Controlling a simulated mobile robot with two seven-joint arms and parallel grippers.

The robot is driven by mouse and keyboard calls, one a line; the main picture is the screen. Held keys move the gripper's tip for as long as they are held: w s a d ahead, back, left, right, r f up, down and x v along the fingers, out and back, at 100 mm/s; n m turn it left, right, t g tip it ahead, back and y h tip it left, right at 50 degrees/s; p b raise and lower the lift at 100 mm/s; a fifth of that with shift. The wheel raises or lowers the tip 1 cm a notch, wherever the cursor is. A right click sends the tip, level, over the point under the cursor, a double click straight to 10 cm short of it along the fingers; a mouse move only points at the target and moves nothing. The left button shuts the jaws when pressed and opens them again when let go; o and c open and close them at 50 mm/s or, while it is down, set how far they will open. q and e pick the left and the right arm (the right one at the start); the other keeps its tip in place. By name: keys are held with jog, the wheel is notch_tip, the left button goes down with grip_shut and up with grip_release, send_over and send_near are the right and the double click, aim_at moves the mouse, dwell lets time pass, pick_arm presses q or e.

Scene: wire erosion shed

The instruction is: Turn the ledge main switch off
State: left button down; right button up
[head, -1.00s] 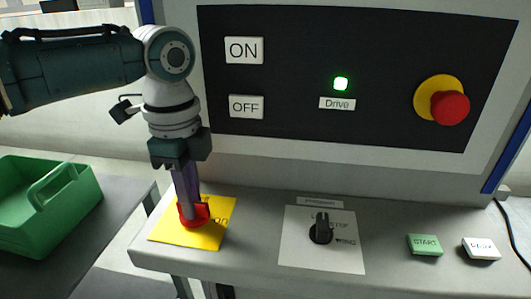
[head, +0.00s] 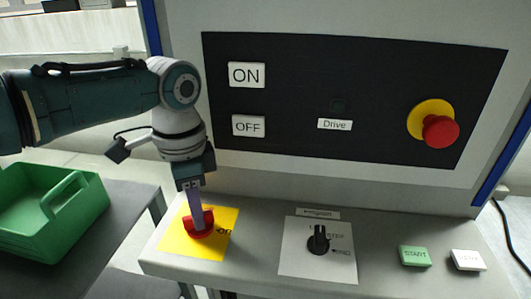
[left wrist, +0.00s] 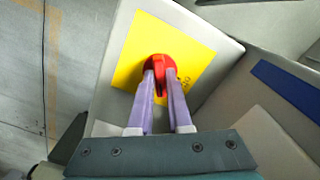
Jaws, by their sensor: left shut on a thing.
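The ledge main switch is a red rotary knob (head: 198,222) on a yellow plate (head: 223,244) at the left end of the grey ledge. My left gripper (head: 199,220) points down from above with its fingers on both sides of the knob's grip, shut on it. In the left wrist view the red knob (left wrist: 158,66) sits between the two purple fingertips (left wrist: 160,80), on the yellow plate (left wrist: 133,50). Part of an "on" label shows at the plate's right. The rest of the lettering is hidden. My right gripper is not in view.
A black program knob (head: 318,239) on a white plate, a green START button (head: 415,256) and a white button (head: 467,260) sit farther right. The panel behind has ON, OFF, an unlit Drive lamp (head: 338,106) and a red emergency button (head: 440,131). A green crate (head: 40,235) stands left.

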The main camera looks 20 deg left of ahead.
pick_arm(q)
jog(key=n+p, duration=0.2)
jog(key=n, duration=0.3)
jog(key=shift+d+r+n, duration=0.1)
jog(key=shift+r+n, duration=0.05)
jog(key=shift+n, duration=0.25)
jog(key=n+p, duration=0.1)
jog(key=n, duration=0.2)
jog(key=shift+n, duration=1.3)
jog(key=shift+n, duration=0.3)
jog(key=c, duration=0.8)
grip_release()
jog(key=shift+c, duration=0.2)
notch_tip(320, 180, up, 10)
jog(key=p, duration=0.5)
jog(key=shift+f, duration=0.2)
